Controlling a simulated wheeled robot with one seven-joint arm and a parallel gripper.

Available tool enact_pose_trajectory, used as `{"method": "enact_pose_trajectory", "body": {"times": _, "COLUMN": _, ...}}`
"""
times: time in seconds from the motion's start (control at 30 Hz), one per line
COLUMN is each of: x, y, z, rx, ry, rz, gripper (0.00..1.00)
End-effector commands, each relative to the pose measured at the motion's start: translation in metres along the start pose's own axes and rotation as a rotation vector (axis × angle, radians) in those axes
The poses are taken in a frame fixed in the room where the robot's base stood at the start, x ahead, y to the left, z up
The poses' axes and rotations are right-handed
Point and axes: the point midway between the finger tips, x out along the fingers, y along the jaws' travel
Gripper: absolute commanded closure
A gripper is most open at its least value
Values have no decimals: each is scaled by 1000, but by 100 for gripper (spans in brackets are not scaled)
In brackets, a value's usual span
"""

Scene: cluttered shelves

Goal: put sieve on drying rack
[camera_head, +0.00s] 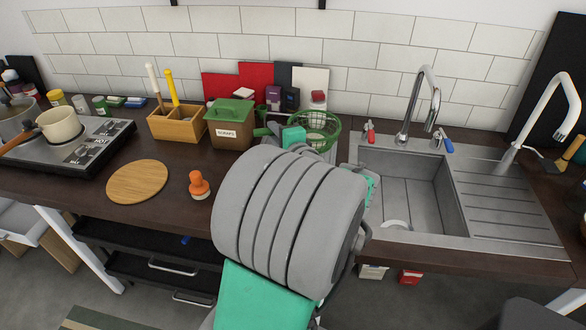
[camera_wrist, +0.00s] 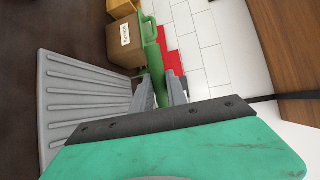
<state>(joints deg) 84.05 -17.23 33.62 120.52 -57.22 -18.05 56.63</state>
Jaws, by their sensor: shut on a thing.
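The sieve (camera_head: 320,124) is a green mesh bowl with a green handle, behind my arm and left of the sink. In the wrist view its green handle (camera_wrist: 153,57) runs between my two grey fingers. My gripper (camera_wrist: 161,92) is shut on this handle; in the head view only part of my gripper (camera_head: 292,136) shows beside the bowl. A grey ribbed tray, apparently the drying rack (camera_wrist: 85,95), lies on the counter in the wrist view, beside the fingers. In the head view my arm hides most of it. I cannot tell whether the sieve touches it.
A brown scraps box with green lid (camera_head: 231,122) and a wooden utensil box (camera_head: 178,121) stand left of the sieve. Red boards (camera_head: 258,78) and small jars are behind. The sink (camera_head: 405,185) with a tall faucet (camera_head: 417,100) is right. An orange brush (camera_head: 199,186) stands left of my arm.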

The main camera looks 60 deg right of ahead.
Motion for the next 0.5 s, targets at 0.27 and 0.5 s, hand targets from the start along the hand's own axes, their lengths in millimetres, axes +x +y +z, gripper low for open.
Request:
{"method": "enact_pose_trajectory", "body": {"times": 0.27, "x": -27, "y": -8, "z": -50, "rx": 10, "ry": 44, "rz": -6, "gripper": 100}}
{"method": "enact_pose_trajectory", "body": {"times": 0.5, "x": 29, "y": 13, "z": -13, "rx": 10, "ry": 36, "rz": -3, "gripper": 100}}
